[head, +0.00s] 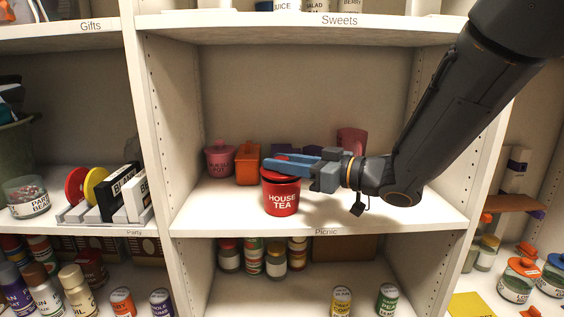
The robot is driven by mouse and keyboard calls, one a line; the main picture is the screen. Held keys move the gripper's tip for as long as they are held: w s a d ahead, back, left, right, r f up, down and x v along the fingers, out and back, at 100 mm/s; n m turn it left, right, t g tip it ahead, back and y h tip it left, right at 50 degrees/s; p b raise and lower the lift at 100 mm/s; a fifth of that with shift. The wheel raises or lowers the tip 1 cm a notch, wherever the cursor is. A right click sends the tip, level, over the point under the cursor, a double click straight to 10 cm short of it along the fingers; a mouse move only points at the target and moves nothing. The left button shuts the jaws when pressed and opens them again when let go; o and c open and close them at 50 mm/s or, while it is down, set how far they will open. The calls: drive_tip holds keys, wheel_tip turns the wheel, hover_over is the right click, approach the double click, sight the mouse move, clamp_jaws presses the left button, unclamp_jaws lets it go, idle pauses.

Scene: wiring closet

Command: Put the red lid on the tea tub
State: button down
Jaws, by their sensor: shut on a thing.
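The red tea tub (282,199), labelled "HOUSE TEA", stands upright near the front edge of the middle shelf. The red lid (282,176) is at the top of the tub, partly hidden by my fingers. I cannot tell whether it is seated or just above the rim. My gripper (284,161) reaches in from the right with its blue fingers over the tub, shut on the lid.
Behind the tub are a dark pink lidded pot (219,160), an orange container (248,165), purple items (284,149) and a pink container (352,141). The shelf front (230,215) is free to the left. The upper shelf (300,27) and side walls enclose the bay.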

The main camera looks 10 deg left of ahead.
drive_tip(key=shift+f+b, duration=0.3)
drive_tip(key=shift+f, duration=0.3)
drive_tip(key=c, duration=1.7)
unclamp_jaws()
drive_tip(key=shift+c, duration=0.2)
drive_tip(key=o, duration=0.5)
drive_tip(key=shift+o, duration=0.2)
drive_tip(key=shift+d, duration=0.15)
drive_tip(key=p+v, duration=0.2)
drive_tip(key=v, duration=0.5)
drive_tip(key=shift+s+d, duration=0.15)
drive_tip(key=shift+d, duration=0.2)
drive_tip(key=shift+s, duration=0.1)
